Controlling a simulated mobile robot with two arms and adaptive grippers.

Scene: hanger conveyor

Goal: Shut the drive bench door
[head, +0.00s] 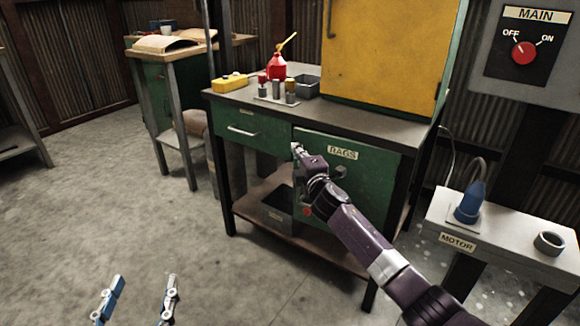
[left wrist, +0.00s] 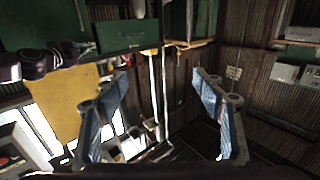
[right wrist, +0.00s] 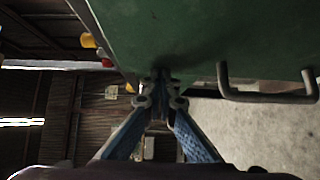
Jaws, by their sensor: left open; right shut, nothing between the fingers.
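The drive bench door (head: 370,183) is the green panel labelled RAGS at the front of the workbench. Its dark handle (head: 341,172) is partly behind my right arm. I cannot tell how far the door stands from its frame. My right gripper (head: 297,149) is shut and empty by the door's upper left edge. In the right wrist view the shut fingertips (right wrist: 162,78) are close to the green panel (right wrist: 190,40); its bar handle (right wrist: 268,96) is to their right. Contact is unclear. My left gripper (head: 146,279) is open and empty, above the floor, away from the bench.
A green drawer (head: 240,129) is left of the door. A grey bin (head: 277,217) stands on the lower shelf (head: 255,207). A red oil can (head: 276,68) and the yellow cabinet (head: 380,50) are on top. The MOTOR stand (head: 500,225) is at right. Floor at left is clear.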

